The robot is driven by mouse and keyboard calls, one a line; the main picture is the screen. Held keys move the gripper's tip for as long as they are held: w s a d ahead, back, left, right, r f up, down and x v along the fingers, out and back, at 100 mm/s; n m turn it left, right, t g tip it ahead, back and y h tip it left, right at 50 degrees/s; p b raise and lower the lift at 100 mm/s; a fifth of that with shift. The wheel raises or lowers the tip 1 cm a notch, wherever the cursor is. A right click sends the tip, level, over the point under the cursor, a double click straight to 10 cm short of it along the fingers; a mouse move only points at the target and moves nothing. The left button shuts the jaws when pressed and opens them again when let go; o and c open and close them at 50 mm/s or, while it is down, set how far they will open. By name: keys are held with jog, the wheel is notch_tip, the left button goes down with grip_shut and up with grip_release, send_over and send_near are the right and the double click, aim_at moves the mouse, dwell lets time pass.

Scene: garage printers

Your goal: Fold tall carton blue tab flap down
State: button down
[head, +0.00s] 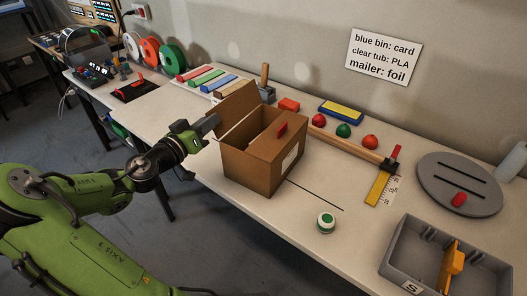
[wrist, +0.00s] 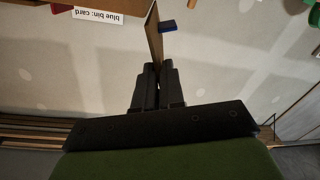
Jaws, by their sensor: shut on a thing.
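The tall brown carton (head: 253,166) stands upright on the bench, with flaps raised around its top. My gripper (head: 214,122) is at the carton's left side in the head view. In the wrist view, my gripper's fingers (wrist: 158,68) are shut on the edge of a thin brown flap (wrist: 154,38), which I see nearly edge-on. A blue tab (wrist: 168,26) sticks out from this flap. I cannot make out the blue tab in the head view. A red tab (head: 283,129) sits on another flap, at the carton's near right.
A white and green jar (head: 326,222) stands in front of the carton. A wooden bar (head: 345,147), red and green knobs and a grey round plate (head: 460,184) lie to the right. A grey divided tray (head: 408,258) is at the front right. Coloured strips lie behind.

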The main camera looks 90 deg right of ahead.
jog(key=shift+s+a+m+b, duration=0.25)
jog(key=shift+s+m+b, duration=0.05)
jog(key=shift+m+b, duration=0.55)
jog(key=shift+s+a+m+b, duration=0.3)
jog(key=shift+s+m+b, duration=0.15)
jog(key=shift+m+b, duration=0.85)
jog(key=shift+s+a+m+b, duration=0.35)
jog(key=shift+m+b, duration=0.5)
jog(key=shift+b, duration=0.75)
